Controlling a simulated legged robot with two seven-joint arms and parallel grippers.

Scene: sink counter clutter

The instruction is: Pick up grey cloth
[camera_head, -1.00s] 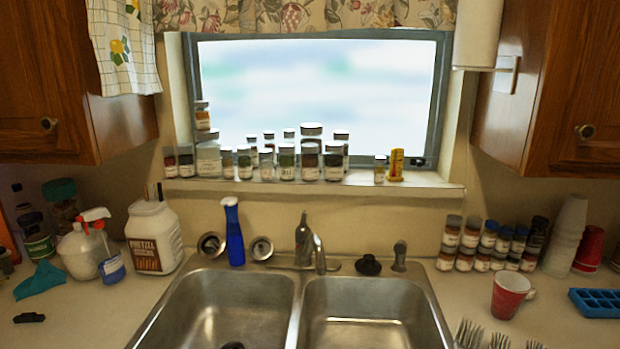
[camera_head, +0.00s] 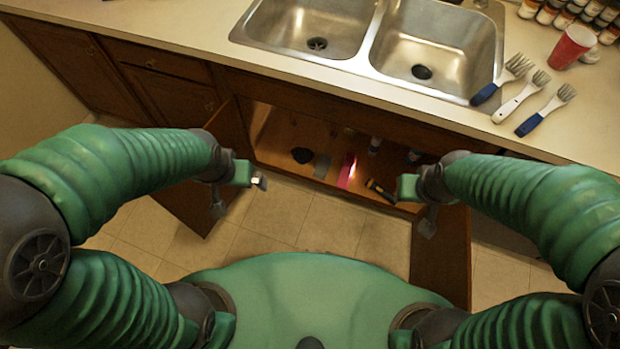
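A small flat grey piece (camera_head: 322,165), possibly the grey cloth, lies inside the open cabinet under the sink. It is too small to tell its material. It lies between a dark rounded item (camera_head: 302,155) and a pink item (camera_head: 347,171). My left gripper (camera_head: 238,195) is left of the cabinet opening, and my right gripper (camera_head: 418,205) is near its right side. Both are apart from the grey piece, and I see nothing held in either. Their finger gaps are not clear.
Cabinet doors stand open at left (camera_head: 200,200) and right (camera_head: 440,258). A dark and yellow item (camera_head: 380,190) lies in the cabinet's right part. Above are the double sink (camera_head: 385,60), several brushes or forks (camera_head: 520,95) and a red cup (camera_head: 573,46). Tiled floor (camera_head: 330,225) lies below.

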